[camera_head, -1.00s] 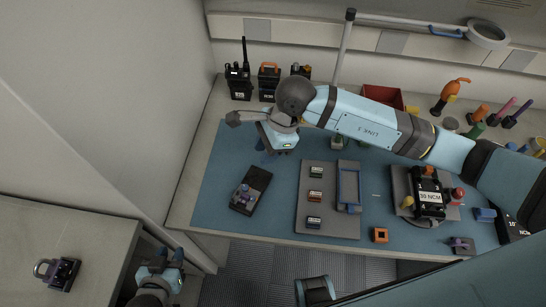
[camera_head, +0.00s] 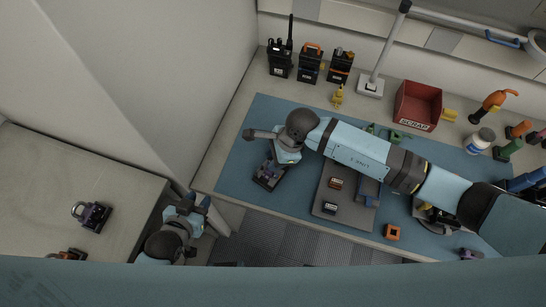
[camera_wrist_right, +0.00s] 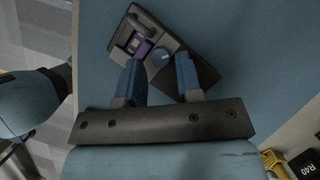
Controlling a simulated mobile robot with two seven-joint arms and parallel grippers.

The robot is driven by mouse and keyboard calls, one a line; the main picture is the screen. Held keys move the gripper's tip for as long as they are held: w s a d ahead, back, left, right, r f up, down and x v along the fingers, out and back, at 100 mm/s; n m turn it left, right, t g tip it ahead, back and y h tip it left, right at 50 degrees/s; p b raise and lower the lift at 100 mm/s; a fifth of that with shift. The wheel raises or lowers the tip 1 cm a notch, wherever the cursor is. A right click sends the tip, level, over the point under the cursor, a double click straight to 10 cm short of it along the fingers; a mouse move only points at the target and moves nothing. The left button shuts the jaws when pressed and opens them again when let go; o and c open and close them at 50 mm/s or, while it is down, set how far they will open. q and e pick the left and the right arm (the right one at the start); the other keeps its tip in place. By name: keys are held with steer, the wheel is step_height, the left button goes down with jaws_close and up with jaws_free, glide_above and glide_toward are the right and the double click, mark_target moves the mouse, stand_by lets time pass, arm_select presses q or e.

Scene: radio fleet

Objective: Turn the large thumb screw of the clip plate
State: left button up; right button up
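The clip plate (camera_wrist_right: 148,42) lies on a dark block on the blue mat, with a purple part and a round blue screw head (camera_wrist_right: 161,57) in the right wrist view. In the head view the clip plate (camera_head: 269,176) shows small, partly behind my right gripper. My right gripper (camera_wrist_right: 160,78) is open and empty; its two blue fingers point at the plate, and the blue screw head shows between their tips. Whether they touch it cannot be told. My left gripper (camera_head: 196,206) is at the lower left, off the mat, with its fingers apart and nothing seen between them.
A grey board (camera_head: 322,208) with small labelled blocks lies right of the plate, under my right arm. Radios (camera_head: 280,62) stand along the back wall near a red scrap bin (camera_head: 418,105).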

steer(key=shift+a+f, duration=0.25)
steer(key=shift+f, duration=0.35)
jaws_close()
steer(key=shift+m, duration=0.6)
jaws_free()
steer(key=shift+r, duration=0.1)
